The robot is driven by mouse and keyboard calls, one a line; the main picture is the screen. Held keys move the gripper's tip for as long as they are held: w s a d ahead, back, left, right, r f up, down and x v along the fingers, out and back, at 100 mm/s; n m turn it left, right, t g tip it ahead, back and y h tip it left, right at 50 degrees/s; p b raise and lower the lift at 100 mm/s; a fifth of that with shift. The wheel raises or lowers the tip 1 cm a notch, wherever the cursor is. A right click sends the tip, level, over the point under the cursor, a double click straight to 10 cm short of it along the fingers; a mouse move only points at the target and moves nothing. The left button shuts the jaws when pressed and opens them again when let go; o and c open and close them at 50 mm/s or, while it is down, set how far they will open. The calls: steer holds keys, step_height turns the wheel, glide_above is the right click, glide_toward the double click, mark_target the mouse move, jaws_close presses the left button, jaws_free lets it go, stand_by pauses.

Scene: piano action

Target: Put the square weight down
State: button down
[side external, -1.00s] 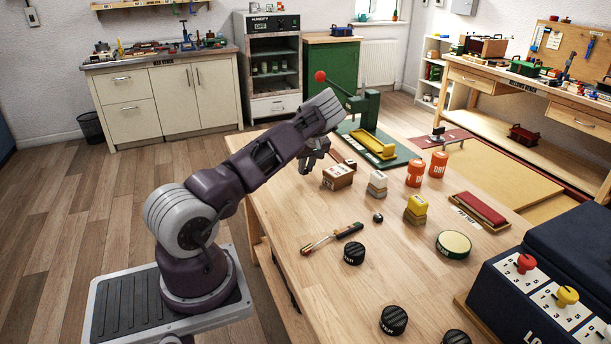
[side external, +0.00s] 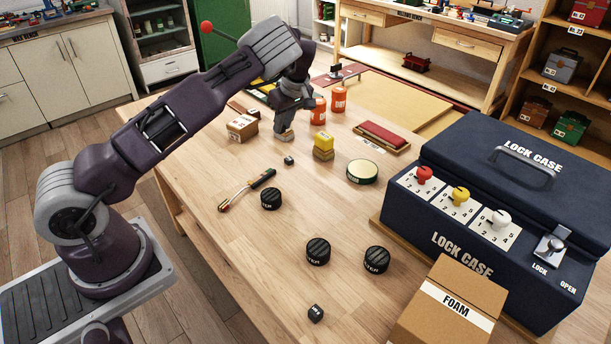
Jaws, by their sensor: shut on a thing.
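My gripper (side external: 287,118) points down over the left-back part of the wooden table, with its fingers shut around the upper part of a small grey block with a paler lower part (side external: 284,136). I take this block for the square weight; no label on it is readable. The fingers hide its top. Its lower end is at or just above the table top (side external: 215,185); I cannot tell whether it touches.
A cardboard box (side external: 242,128) stands close on the left. Orange canisters (side external: 339,99) stand behind right. A round green-rimmed tin (side external: 362,172), a brush-like tool (side external: 247,190) and several black pucks (side external: 318,250) lie nearer. The lock case (side external: 470,225) fills the right. Bare table lies between them.

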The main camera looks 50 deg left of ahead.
steer(key=d, duration=1)
steer(key=f, duration=0.9)
steer(key=shift+w+d+f, duration=0.25)
steer(key=shift+d+f, duration=0.15)
steer(key=shift+f, duration=0.15)
steer(key=c, duration=1.3)
jaws_free()
